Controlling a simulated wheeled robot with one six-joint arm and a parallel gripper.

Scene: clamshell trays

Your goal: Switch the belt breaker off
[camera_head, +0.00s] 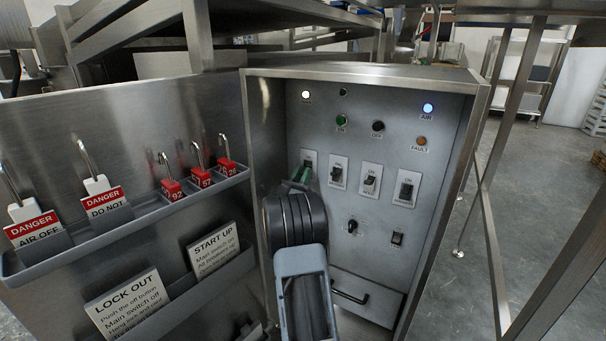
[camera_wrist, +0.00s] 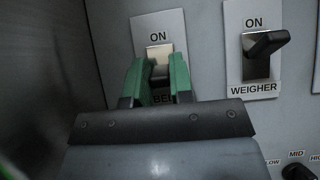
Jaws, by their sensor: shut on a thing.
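The belt breaker is the leftmost switch on the panel. Its white plate (camera_wrist: 145,30) shows in the wrist view with ON at the top and a label starting "BE" partly hidden below. In the head view, the top of this plate (camera_head: 309,155) shows above my gripper. My gripper (camera_wrist: 160,72) has green fingertips, which are shut on the belt breaker's lever from both sides. In the head view my gripper (camera_head: 301,177) reaches into the cabinet at that switch. The fingers hide much of the lever, so I cannot tell its exact position.
The weigher breaker (camera_wrist: 258,55) is close on the right, its lever sticking out near ON. More breakers (camera_head: 371,180) follow in the row. A knob (camera_head: 352,226) and a rocker switch (camera_head: 397,238) sit below. Red padlocks (camera_head: 172,190) and danger tags (camera_head: 103,199) hang on the open door.

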